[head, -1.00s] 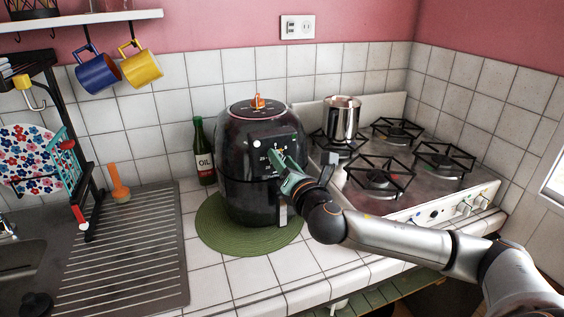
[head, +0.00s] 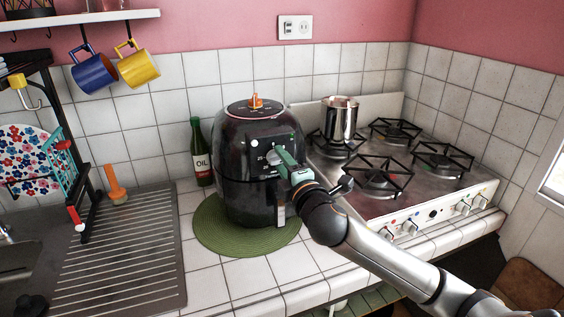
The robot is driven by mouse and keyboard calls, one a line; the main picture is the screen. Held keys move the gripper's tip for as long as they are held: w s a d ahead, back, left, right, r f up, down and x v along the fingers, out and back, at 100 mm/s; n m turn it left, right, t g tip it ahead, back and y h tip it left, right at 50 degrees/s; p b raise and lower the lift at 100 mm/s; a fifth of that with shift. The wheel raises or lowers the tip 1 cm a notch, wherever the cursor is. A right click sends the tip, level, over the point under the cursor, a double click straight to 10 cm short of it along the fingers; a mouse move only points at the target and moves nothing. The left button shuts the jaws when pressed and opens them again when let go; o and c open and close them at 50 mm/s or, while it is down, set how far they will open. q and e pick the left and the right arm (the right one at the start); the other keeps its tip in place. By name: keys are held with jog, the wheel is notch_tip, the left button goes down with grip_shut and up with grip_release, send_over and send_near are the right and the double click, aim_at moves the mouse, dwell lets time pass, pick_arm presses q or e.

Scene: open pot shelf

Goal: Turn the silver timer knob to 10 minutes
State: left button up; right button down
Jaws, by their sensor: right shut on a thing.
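A black air fryer (head: 243,185) stands upright on a round green mat (head: 212,238) on the tiled counter. The silver timer knob (head: 272,157) is on the upper front of the fryer, with pale dial marks near it. My right gripper (head: 277,160) reaches in from the right with its fingertips at the knob and is shut on it. The fingers hide part of the knob, and the setting it points to is too small to read. My left gripper is not in view.
An oil bottle (head: 201,153) stands left of the fryer. A gas stove (head: 400,175) with a steel pot (head: 341,119) is on the right. A drying rack (head: 118,245) lies left. Mugs (head: 138,67) hang above. The counter in front of the mat is clear.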

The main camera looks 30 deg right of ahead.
jog(key=shift+f+m, duration=0.1)
jog(key=shift+m, duration=1.8)
jog(key=shift+c, duration=2.2)
grip_release()
jog(key=p+v, duration=0.2)
jog(key=v, duration=1)
jog(key=shift+s+a+p, duration=0.15)
jog(key=shift+s+p, duration=0.05)
jog(key=shift+p, duration=0.2)
